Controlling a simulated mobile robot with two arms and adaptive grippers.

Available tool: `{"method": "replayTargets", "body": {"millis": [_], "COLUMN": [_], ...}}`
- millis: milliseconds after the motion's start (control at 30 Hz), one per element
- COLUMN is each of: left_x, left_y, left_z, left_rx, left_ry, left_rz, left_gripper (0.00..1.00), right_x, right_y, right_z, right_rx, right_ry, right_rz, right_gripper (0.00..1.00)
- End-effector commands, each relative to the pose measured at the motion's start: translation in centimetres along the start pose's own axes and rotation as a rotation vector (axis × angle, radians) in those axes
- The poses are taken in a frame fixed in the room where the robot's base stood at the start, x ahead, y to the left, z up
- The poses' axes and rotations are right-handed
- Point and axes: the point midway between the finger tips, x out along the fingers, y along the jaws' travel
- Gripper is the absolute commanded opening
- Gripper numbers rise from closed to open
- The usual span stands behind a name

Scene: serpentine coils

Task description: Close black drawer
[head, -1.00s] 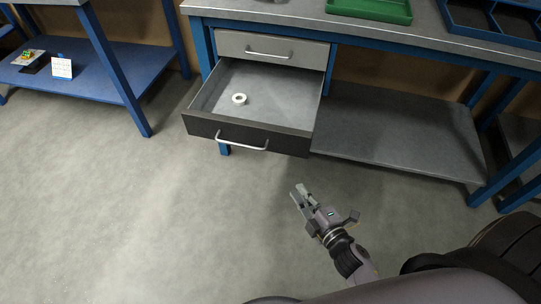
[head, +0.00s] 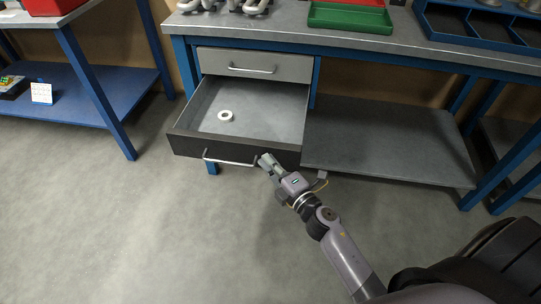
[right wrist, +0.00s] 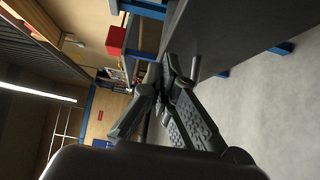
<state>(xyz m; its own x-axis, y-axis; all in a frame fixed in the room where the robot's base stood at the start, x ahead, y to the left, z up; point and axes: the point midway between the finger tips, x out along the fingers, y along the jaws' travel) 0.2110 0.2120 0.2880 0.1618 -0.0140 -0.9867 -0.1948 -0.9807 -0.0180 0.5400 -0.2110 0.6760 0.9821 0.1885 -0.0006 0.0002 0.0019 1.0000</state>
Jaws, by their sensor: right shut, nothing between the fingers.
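The black drawer (head: 188,146) is the lower drawer under the workbench and stands pulled far out. Its front is dark with a silver bar handle (head: 230,162), and its grey inside holds a white tape roll (head: 225,115). My right gripper (head: 264,161) is shut and empty, with its tips at the right part of the drawer front, close to the handle's right end. I cannot tell whether they touch. In the right wrist view the fingers (right wrist: 163,75) are together near a dark surface. My left gripper is not in view.
The grey upper drawer (head: 254,65) is closed. The workbench top (head: 285,27) carries a green tray (head: 349,17) and a blue divided tray (head: 480,28). A lower shelf (head: 385,150) lies to the right of the drawer. The floor in front is clear.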

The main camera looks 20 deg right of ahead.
Motion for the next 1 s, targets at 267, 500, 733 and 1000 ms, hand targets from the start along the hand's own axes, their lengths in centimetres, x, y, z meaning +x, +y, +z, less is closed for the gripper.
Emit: {"method": "replayTargets", "body": {"millis": [267, 500, 733, 1000], "left_x": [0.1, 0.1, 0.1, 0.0], "left_y": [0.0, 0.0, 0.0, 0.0], "left_z": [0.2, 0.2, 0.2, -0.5], "left_rx": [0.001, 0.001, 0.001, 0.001], "left_ry": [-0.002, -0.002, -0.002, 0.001], "left_rz": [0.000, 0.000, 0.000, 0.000], "left_gripper": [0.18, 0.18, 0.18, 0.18], "right_x": [1.4, 1.4, 1.7, 4.7], "right_y": [0.0, 0.0, 0.0, 0.0], "right_z": [1.3, 1.4, 1.7, 4.7], "right_rx": [0.001, 0.001, 0.000, -0.003], "right_ry": [0.002, 0.002, 0.002, 0.000], "right_rz": [0.001, 0.000, 0.000, 0.002], "right_gripper": [0.00, 0.00, 0.00, 0.00]}}
